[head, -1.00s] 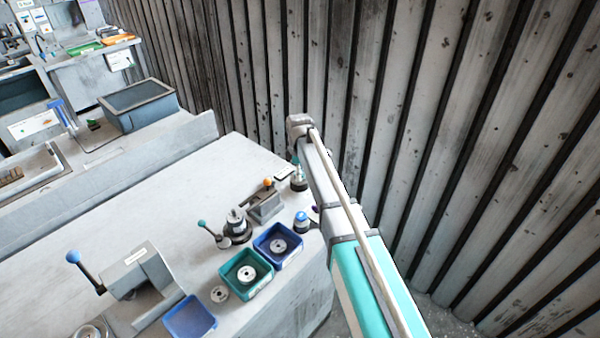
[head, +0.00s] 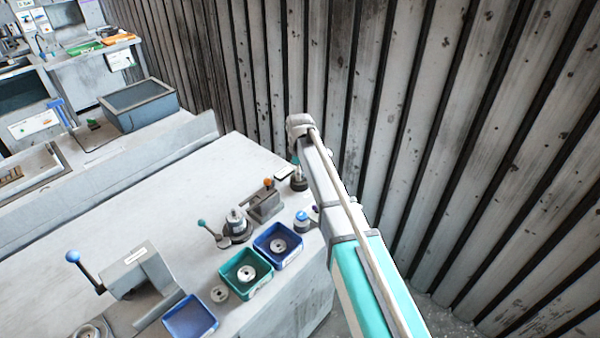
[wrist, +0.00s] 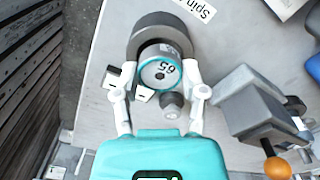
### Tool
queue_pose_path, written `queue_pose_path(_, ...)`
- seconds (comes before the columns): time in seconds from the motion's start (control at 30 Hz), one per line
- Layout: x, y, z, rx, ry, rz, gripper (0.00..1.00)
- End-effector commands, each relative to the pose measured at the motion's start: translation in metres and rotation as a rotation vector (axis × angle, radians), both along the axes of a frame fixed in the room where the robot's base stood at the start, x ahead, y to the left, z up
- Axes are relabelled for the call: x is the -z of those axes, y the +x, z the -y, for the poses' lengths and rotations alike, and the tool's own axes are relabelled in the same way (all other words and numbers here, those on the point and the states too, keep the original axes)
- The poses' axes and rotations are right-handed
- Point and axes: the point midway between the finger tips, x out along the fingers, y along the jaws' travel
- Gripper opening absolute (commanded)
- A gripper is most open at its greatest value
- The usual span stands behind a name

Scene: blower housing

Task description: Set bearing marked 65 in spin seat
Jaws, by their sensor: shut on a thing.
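The bearing marked 65 (wrist: 161,72) is a pale disc with a teal rim and a dark centre. In the wrist view my gripper (wrist: 160,88) is shut on it, one white finger on each side. A dark grey round seat (wrist: 150,27) lies directly behind the bearing, next to a label reading "Spin" (wrist: 199,9). The bearing overlaps the seat's near part; I cannot tell whether they touch. In the head view the dark base of that seat (head: 299,184) shows beside my arm at the bench's far edge; my fingers and the bearing are hidden there.
A grey block fixture with an orange knob (wrist: 277,168) stands close right of my gripper. In the head view, a teal tray (head: 236,282) and blue tray (head: 263,250) hold round parts. A lever clamp (head: 133,270) stands left. The ribbed wall (head: 450,130) is close behind.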

Motion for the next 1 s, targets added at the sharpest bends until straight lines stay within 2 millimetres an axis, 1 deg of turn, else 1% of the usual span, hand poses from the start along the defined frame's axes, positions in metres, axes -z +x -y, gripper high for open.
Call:
queue_pose_path(0.63,0.0100,0.0002,0.0004,0.001,0.000,0.000,0.04)
queue_pose_path(0.67,0.0098,0.0003,0.0004,0.001,0.000,0.000,0.57)
queue_pose_path(0.8,0.0092,0.0003,0.0005,0.001,0.000,0.000,0.83)
queue_pose_path(0.87,0.0092,0.0001,0.0006,0.001,0.000,0.000,0.94)
queue_pose_path(1.0,0.0092,0.0002,0.0006,0.001,0.000,0.000,0.95)
